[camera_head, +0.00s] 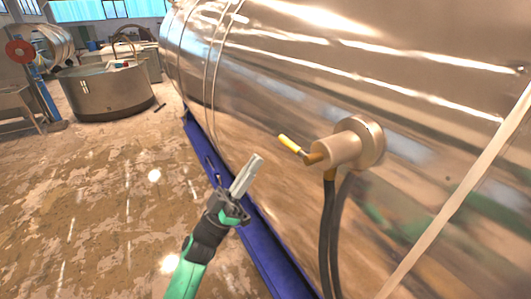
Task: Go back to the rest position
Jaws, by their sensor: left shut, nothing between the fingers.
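My left gripper (252,168) is in the lower middle of the head view, at the end of my green and black arm. Its two pale fingers are together, with nothing between them. It points up and to the right, in front of the blue rail and the lower side of the large metal chamber (290,100). To its right, a round beige fitting (345,148) with a yellow-tipped handle (290,143) sticks out of the chamber wall. The gripper appears apart from the handle. My right gripper is not in view.
Two dark hoses (330,240) hang from the fitting. A blue rail (262,240) runs along the chamber's base. A pale diagonal bar (470,180) crosses the right side. A large metal vat (108,95) stands back left. The worn floor (80,200) at left is mostly clear.

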